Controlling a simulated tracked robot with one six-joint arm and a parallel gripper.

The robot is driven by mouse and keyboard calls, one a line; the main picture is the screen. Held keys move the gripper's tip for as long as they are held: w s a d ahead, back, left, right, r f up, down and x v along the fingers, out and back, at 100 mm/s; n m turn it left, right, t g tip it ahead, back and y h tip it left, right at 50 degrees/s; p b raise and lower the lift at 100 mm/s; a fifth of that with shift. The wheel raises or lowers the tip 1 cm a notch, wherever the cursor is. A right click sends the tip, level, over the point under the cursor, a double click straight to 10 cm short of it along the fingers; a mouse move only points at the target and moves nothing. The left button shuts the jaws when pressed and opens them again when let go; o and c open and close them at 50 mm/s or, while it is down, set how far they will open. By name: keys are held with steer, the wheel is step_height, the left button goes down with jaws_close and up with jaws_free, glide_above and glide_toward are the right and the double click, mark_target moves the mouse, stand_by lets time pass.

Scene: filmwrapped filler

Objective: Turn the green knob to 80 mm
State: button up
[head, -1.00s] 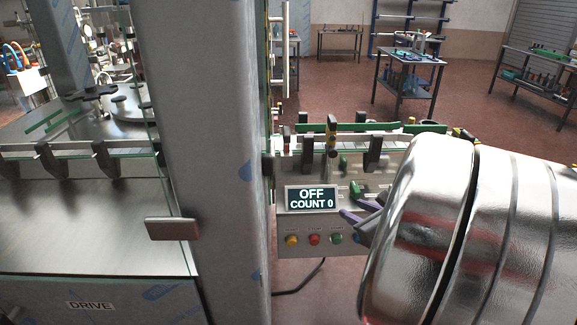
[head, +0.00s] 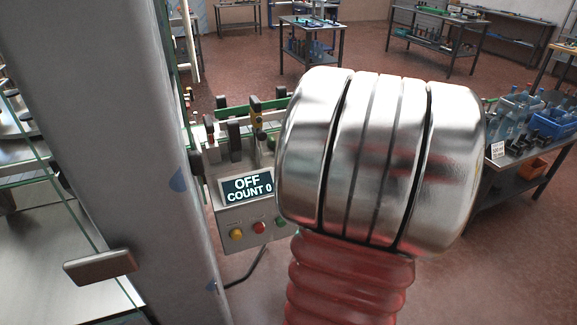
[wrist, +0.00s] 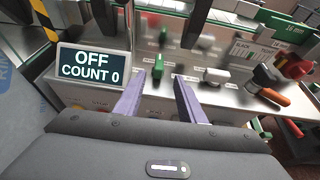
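In the wrist view a small green knob (wrist: 158,67) stands on the grey control panel (wrist: 150,103). My gripper (wrist: 160,76) is open, its two purple fingers pointing at the panel, with this knob between and just beyond the fingertips. I cannot tell whether they touch it. The scale markings are too small to read. In the head view my silver arm hides my gripper and most of the panel (head: 235,215).
A display (wrist: 93,66) reads OFF, COUNT 0. Yellow (head: 236,234) and red (head: 260,227) buttons sit below it in the head view. A grey post (head: 120,130) stands at left.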

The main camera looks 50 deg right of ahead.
steer(key=shift+x, duration=6.9)
steer(key=shift+r, duration=0.1)
steer(key=shift+c, duration=0.2)
jaws_close()
